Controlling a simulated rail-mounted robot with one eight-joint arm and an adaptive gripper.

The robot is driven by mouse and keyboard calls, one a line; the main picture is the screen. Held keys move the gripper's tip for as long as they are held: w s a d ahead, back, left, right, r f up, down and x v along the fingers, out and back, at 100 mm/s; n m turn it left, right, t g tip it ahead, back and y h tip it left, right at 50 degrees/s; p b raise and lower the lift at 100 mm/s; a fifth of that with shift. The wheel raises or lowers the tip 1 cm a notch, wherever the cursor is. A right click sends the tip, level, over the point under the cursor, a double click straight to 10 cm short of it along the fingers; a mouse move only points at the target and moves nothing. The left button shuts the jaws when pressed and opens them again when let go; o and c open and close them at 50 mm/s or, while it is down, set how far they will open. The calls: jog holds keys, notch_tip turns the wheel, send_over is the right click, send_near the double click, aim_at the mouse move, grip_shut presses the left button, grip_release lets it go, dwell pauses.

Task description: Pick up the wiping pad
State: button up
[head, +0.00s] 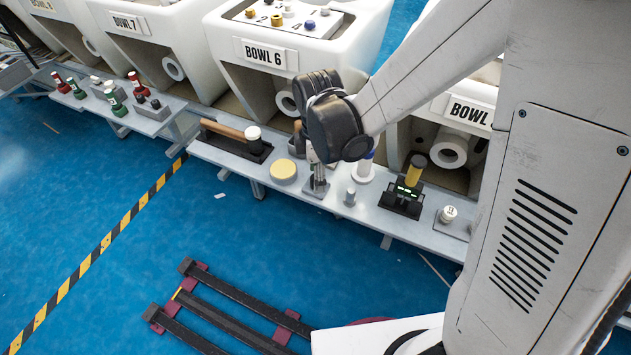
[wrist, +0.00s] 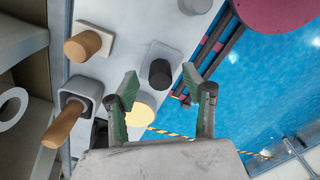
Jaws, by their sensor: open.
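The wiping pad (head: 283,170) looks to be the pale yellow round disc lying flat on the grey bench in the head view. It also shows in the wrist view (wrist: 142,108), low between the fingers and partly hidden by the left finger. My gripper (wrist: 160,74) is open, with green-padded fingers apart and nothing held. In the head view its dark body hangs over the bench just right of the pad, and its fingertips cannot be made out clearly. A dark-topped post (wrist: 160,75) on a pale plate shows between the fingertips in the wrist view.
Left of the pad lies a wooden-handled tool in a dark holder (head: 252,148). To the right stand a small grey cylinder (head: 349,197), a white-based post (head: 363,172) and a yellow-topped device (head: 401,197). White bowl units (head: 270,55) line the back. Blue floor lies in front.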

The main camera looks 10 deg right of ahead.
jog(key=shift+f, duration=0.9)
grip_shut()
jog(key=shift+r, duration=0.15)
jog(key=shift+r, duration=0.5)
jog(key=r, duration=0.1)
jog(key=r+p, duration=0.1)
jog(key=s+a+r+p, duration=0.1)
jog(key=r, duration=0.1)
jog(key=s+a+r+p, duration=0.3)
jog(key=s+a+r, duration=0.2)
jog(key=s+a, duration=0.2)
jog(key=shift+s+r, duration=0.3)
jog(key=shift+r, duration=0.1)
